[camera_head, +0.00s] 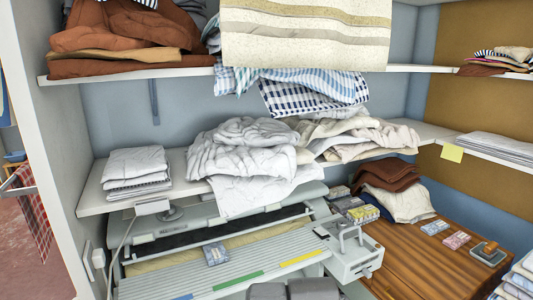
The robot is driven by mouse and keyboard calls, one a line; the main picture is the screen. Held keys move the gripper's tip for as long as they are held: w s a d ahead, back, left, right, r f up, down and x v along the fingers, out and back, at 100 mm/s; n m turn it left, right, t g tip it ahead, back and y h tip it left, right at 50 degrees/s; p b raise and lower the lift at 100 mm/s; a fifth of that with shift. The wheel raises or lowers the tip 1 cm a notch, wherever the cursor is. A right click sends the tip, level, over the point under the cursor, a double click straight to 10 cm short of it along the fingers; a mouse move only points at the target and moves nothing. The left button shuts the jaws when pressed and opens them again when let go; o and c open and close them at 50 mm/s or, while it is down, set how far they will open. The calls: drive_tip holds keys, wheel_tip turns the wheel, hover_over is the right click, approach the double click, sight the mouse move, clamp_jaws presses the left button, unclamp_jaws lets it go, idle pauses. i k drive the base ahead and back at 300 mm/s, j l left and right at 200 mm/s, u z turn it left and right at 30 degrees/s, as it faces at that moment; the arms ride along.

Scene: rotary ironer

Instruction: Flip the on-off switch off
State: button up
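The rotary ironer (215,270) stands below the middle shelf, with a dark roller slot and a ribbed light feed board marked with blue, yellow and green strips. At its right end is a light grey end unit (355,262) with an upright looped handle (349,238). Dark grey rounded parts at the bottom edge look like my arm. My gripper cannot be made out.
White fittings (98,258) with a cord are on the left wall. Rumpled white laundry (245,155) overhangs the shelf above. The wooden table (410,265) at right holds folded cloth and small packets, with bare wood in front.

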sight(322, 232)
drive_tip(key=i+l+u, duration=0.2)
drive_tip(key=i+l, duration=0.55)
